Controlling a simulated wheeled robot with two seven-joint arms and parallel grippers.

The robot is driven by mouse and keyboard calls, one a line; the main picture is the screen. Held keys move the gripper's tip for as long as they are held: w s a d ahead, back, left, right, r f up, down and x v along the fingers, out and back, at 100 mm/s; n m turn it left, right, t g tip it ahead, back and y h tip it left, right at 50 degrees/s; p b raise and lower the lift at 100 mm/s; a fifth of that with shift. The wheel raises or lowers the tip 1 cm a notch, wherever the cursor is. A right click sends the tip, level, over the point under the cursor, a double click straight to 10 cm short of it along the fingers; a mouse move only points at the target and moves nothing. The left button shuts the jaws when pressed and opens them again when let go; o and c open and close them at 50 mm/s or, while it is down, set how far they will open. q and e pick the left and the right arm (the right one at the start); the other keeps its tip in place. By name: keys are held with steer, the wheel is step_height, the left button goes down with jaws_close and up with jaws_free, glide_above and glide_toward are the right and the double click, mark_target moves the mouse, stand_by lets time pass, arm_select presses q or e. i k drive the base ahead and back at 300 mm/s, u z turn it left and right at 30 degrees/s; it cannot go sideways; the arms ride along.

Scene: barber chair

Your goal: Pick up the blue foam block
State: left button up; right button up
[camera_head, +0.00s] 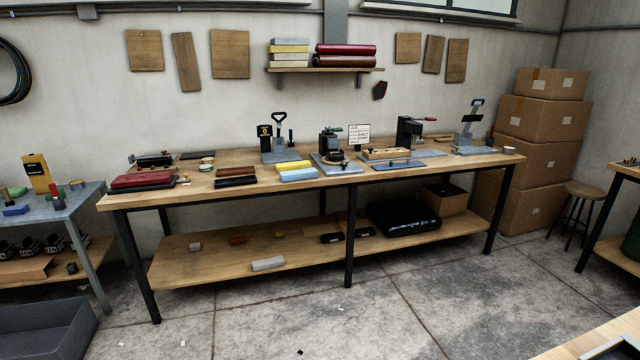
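A light blue block (299,175), flat and oblong, lies near the front edge of the long wooden workbench (225,194), left of its middle. It lies just in front of a yellow block (293,166). A smaller, darker blue block (16,210) lies on the grey table at the far left. I cannot tell from the picture which of these is foam. Neither of my grippers is in view.
Brown bars (236,182) and a red case (143,180) lie left of the light blue block. A blue flat plate (399,165) and clamp tools stand to its right. Cardboard boxes (540,120) and a stool (583,192) stand at right. The concrete floor (350,315) before the bench is mostly clear.

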mark_target(307, 173)
steer(key=i, duration=2.35)
steer(key=u, duration=0.05)
